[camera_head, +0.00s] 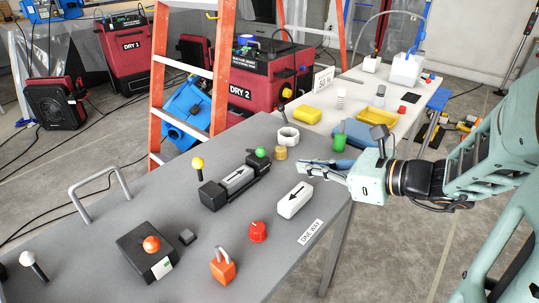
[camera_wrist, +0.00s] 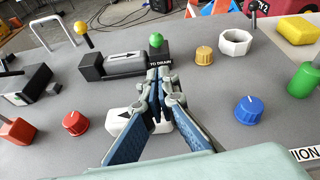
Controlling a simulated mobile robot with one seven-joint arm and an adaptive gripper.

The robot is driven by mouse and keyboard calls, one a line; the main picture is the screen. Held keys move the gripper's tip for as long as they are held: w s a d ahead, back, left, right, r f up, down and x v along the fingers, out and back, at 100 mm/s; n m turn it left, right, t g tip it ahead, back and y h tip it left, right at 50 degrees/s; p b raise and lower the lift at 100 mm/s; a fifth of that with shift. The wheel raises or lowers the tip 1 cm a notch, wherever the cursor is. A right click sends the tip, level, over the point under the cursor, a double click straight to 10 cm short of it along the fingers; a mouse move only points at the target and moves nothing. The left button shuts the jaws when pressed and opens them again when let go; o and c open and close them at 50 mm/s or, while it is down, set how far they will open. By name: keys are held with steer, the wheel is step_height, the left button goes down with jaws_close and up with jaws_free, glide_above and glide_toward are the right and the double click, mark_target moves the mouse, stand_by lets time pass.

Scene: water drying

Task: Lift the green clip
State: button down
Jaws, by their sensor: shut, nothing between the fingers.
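No part is clearly recognisable as a clip. A green upright piece (camera_head: 339,142) stands on the grey table, right of the yellow knob; it also shows at the right edge of the wrist view (camera_wrist: 303,80). A green ball (camera_head: 260,152) sits at the right end of the black valve block; it is at top centre in the wrist view (camera_wrist: 156,40). My gripper (camera_head: 302,166) is shut and empty above the table, right of the green ball and to the near left of the green piece. In the wrist view its fingers (camera_wrist: 158,80) meet over the white arrow block.
The grey table (camera_head: 110,205) holds a white arrow block (camera_head: 295,199), a red knob (camera_head: 258,231), a yellow knob (camera_head: 280,153), a white nut (camera_head: 288,137) and a blue knob (camera_wrist: 249,110). An orange ladder (camera_head: 222,70) stands behind. The table's left part has bare room.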

mark_target(266, 161)
steer(key=b+x, duration=0.2)
steer(key=x, duration=0.8)
steer(key=shift+r, duration=0.25)
stand_by(0.3)
steer(key=shift+r+p, duration=0.15)
steer(key=shift+p, duration=0.45)
